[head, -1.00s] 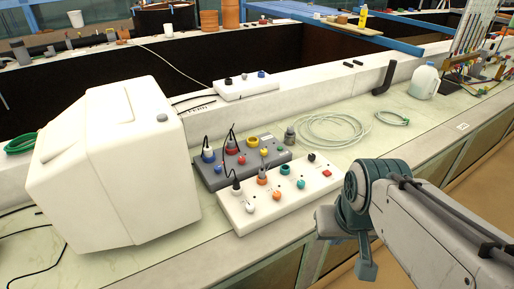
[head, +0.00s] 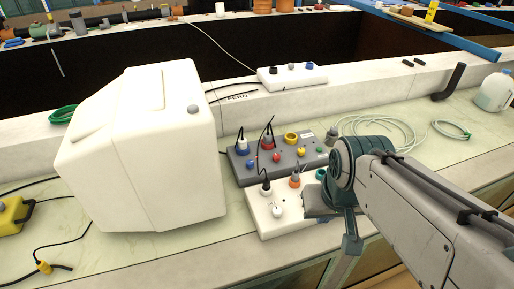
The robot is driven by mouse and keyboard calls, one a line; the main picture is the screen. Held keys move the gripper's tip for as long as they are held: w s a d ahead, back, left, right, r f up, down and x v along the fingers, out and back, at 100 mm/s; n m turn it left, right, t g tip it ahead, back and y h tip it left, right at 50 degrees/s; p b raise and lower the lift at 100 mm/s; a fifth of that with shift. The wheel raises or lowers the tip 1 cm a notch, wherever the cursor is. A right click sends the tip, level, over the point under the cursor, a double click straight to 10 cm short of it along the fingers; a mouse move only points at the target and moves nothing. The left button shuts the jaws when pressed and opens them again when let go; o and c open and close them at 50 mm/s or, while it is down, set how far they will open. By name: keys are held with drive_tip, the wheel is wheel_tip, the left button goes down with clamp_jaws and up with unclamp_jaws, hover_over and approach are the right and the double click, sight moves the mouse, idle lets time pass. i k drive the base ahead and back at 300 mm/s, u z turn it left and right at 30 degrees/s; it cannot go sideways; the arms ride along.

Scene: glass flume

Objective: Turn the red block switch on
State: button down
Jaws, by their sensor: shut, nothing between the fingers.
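The white control panel (head: 262,222) lies on the bench in front of a grey panel (head: 243,176). Its left part shows a black plug, a white knob (head: 278,211) and an orange knob (head: 295,181). The red block switch, seen earlier at the panel's right end, is now hidden behind my arm. My gripper (head: 322,203) is only partly seen at the arm's end, over the right part of the white panel. It is shut and empty; its fingertips are not clear, and I cannot tell whether it touches the panel.
A large white housing (head: 140,150) stands left of the panels. The grey panel carries red, blue and yellow knobs and black leads. A smaller white box (head: 292,77) sits on the ledge behind. Coiled hose (head: 380,128) and a jug (head: 494,92) are at right.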

sight(276, 157)
drive_tip(key=u, duration=0.05)
drive_tip(key=k, duration=1.3)
drive_tip(key=z, duration=0.75)
drive_tip(key=i, duration=1.25)
drive_tip(key=u, duration=0.65)
drive_tip(key=i, duration=0.5)
drive_tip(key=u, duration=0.6)
